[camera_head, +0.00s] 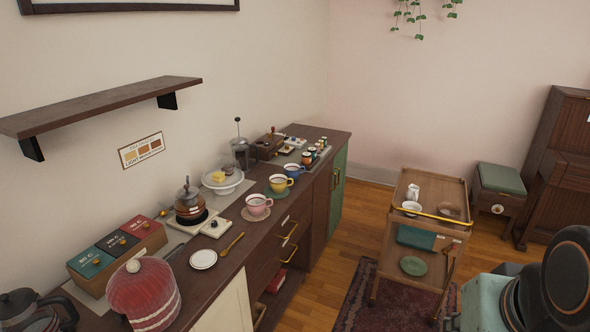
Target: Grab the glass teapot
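My gripper is not in view; only a dark, rounded part of my arm shows at the lower right.
A red knitted dome (143,292) and a box of tea packets (118,250) stand beside the dark pot. Cups (281,183), a cake stand (222,184) and a plunger pot (241,153) line the counter (232,262). A wooden trolley (396,262) stands right, with open floor (335,245) between.

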